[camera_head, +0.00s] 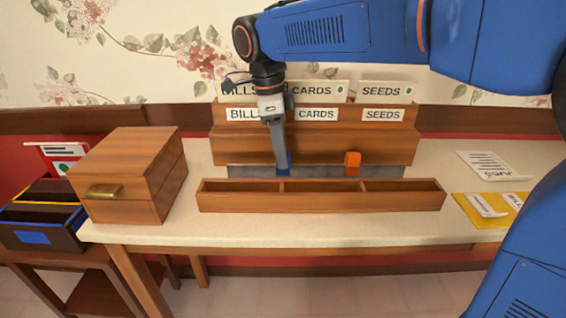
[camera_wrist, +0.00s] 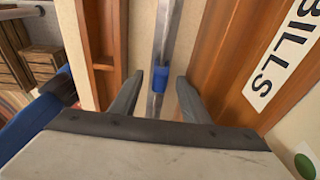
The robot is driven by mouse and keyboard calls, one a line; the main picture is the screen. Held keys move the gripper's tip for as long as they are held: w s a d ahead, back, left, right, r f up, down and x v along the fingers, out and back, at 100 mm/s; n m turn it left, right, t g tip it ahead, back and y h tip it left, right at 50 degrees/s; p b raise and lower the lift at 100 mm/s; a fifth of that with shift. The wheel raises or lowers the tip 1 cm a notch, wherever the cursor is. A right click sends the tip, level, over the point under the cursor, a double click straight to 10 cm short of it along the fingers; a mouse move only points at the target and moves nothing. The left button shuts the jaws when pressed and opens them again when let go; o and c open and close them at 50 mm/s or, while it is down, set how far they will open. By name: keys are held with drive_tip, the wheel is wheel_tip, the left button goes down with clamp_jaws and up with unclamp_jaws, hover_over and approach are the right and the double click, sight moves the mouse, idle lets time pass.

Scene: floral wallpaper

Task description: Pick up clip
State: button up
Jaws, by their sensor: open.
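A small blue clip (camera_head: 284,164) sits on a grey metal rail (camera_head: 240,171) between the card holder and the low tray. In the wrist view the blue clip (camera_wrist: 167,80) is on the rail, between and a little beyond my two dark fingertips. An orange clip (camera_head: 353,160) is further right on the same rail. My gripper (camera_head: 279,148) points down over the blue clip and hides part of it. In the wrist view my gripper (camera_wrist: 159,78) is open, with a gap between its fingers and nothing visibly held.
A wooden holder (camera_head: 225,147) labelled BILLS, CARDS and SEEDS stands behind the rail. A low three-part wooden tray (camera_head: 320,202) is in front. A wooden box (camera_head: 125,180) stands left. Papers and a yellow envelope (camera_head: 488,220) lie right. The tabletop (camera_head: 190,225) is bare in front.

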drive_tip(key=shift+d+f, duration=0.2)
drive_tip(key=shift+f, duration=1.15)
drive_tip(key=shift+c, duration=0.3)
clamp_jaws()
drive_tip(key=shift+r, duration=0.15)
